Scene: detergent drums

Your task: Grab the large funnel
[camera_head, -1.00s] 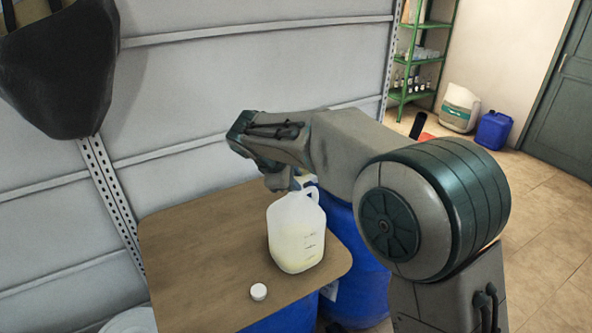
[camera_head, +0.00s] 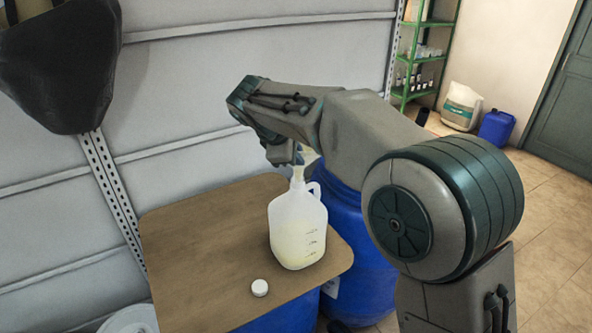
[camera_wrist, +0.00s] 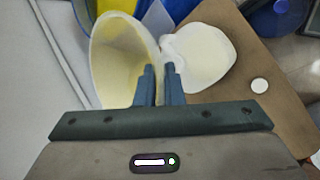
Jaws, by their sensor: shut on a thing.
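The large funnel (camera_wrist: 112,62) is a pale cream cone, seen wide mouth first in the wrist view. My gripper (camera_wrist: 159,72) is shut on its rim wall, one finger inside and one outside. In the head view a small pale part of the funnel (camera_head: 309,156) shows beside my gripper (camera_head: 298,158), just above the jug's neck; my arm hides the rest. The translucent jug (camera_head: 298,230) stands upright on the brown board with pale liquid inside. It also shows in the wrist view (camera_wrist: 205,55), right of the funnel. I cannot tell whether the funnel's spout touches the jug.
A white cap (camera_head: 260,288) lies on the board (camera_head: 195,245). A blue drum (camera_head: 350,235) stands right behind the board. A grey panelled wall (camera_head: 190,100) is close on the left, with a dark hanging object (camera_head: 65,75). The board's left part is clear.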

